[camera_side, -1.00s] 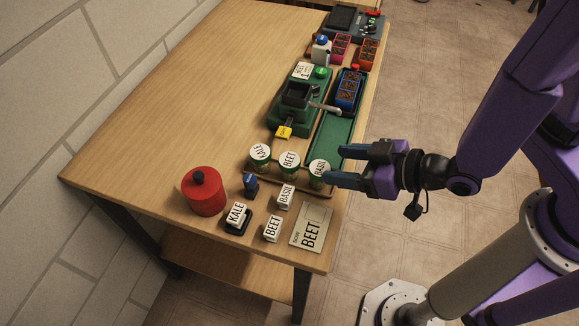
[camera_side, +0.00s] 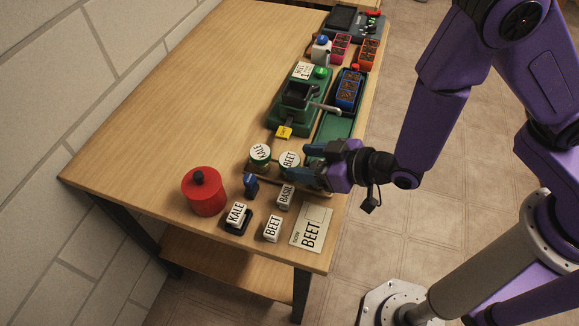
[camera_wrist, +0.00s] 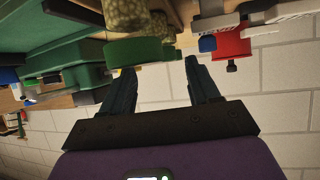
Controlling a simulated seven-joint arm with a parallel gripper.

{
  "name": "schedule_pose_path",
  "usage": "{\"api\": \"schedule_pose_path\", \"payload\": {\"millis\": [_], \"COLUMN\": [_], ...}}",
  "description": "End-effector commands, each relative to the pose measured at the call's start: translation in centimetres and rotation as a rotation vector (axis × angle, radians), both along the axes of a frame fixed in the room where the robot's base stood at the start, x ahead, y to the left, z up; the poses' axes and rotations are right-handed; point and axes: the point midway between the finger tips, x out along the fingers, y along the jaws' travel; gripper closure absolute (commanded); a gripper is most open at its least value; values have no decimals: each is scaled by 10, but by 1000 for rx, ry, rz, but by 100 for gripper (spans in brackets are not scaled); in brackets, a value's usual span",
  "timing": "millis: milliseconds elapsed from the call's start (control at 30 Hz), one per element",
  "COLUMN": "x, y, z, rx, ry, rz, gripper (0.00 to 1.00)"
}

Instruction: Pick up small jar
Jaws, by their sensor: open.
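Small jars with green rims and white lid labels stand in a row: the KALE jar (camera_side: 260,155) and the BEET jar (camera_side: 289,160). The BASIL jar at the row's right end is now hidden behind my gripper in the side view. My gripper (camera_side: 307,166) is open, its fingers pointing left at the right end of the row, close to the BEET jar. In the wrist view, a green jar lid (camera_wrist: 138,51) lies just ahead of my open fingertips (camera_wrist: 159,65), with pale jar bodies behind it. I cannot tell which jar it is or whether a finger touches it.
A red lidded pot (camera_side: 203,195), a blue-topped stamp (camera_side: 250,184), labelled blocks for KALE (camera_side: 236,215), BEET (camera_side: 272,229) and BASIL (camera_side: 285,197), and a BEET card (camera_side: 311,229) lie in front. A green press (camera_side: 295,108) and tray (camera_side: 337,126) stand behind. The table's left part is clear.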

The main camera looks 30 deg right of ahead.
Motion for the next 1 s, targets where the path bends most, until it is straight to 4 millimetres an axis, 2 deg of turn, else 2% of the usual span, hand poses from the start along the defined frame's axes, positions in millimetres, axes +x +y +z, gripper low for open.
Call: {"api": "schedule_pose_path", "payload": {"millis": [333,667,700,767,800,833,1000], "x": [31,36,36,36,36,36,36], "y": [19,22,22,22,22,22,22], "z": [-20,-23,-23,-23,-23,-23,-23], "rx": [0,0,0,0,0,0,0], "ry": [-1,0,0,0,0,0,-1], "rz": [-2,-1,-1,-1,-1,-1,-1], "gripper": [39,39,42,62,75,80,80]}}
